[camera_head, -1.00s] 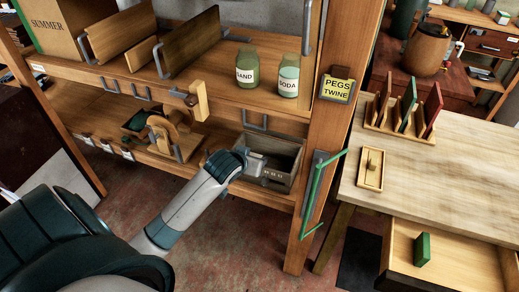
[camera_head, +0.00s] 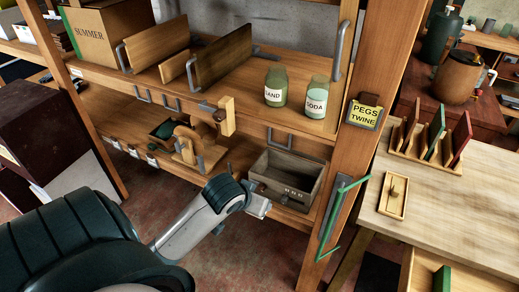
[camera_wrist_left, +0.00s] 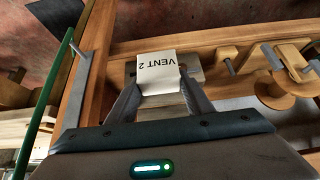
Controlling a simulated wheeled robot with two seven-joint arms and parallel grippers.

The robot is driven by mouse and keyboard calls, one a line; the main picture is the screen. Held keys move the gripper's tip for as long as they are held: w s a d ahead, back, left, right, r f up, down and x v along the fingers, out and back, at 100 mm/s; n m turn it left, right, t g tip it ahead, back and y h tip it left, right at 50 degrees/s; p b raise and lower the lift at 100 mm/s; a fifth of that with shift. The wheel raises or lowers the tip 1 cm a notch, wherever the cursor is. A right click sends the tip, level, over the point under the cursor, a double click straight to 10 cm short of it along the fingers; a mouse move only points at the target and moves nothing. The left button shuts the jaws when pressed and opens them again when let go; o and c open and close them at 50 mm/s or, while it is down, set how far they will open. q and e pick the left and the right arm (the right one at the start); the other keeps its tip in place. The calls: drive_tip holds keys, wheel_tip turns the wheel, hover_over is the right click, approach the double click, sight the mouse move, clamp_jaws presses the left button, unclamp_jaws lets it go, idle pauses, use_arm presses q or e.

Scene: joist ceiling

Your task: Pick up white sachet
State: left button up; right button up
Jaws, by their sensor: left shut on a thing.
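A white sachet (camera_wrist_left: 157,70) with the dark print "VENT 2", upside down in the left wrist view, is between the two fingers of my left gripper (camera_wrist_left: 159,84). The fingers press on its sides, and its lower end is between them. In the head view my left gripper (camera_head: 262,206) is in front of and just below the grey-brown open box (camera_head: 290,182) on the lower shelf. The sachet cannot be made out clearly there. My right gripper is in neither view.
A wooden stand (camera_head: 187,145) is at left on the lower shelf. The workbench (camera_head: 460,200) is at right. Open floor lies below the shelf.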

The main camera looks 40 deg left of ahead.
use_arm(q)
drive_tip(key=shift+s+d+r, duration=0.1)
drive_tip(key=shift+s+r, duration=0.05)
drive_tip(key=shift+s, duration=0.15)
idle(0.5)
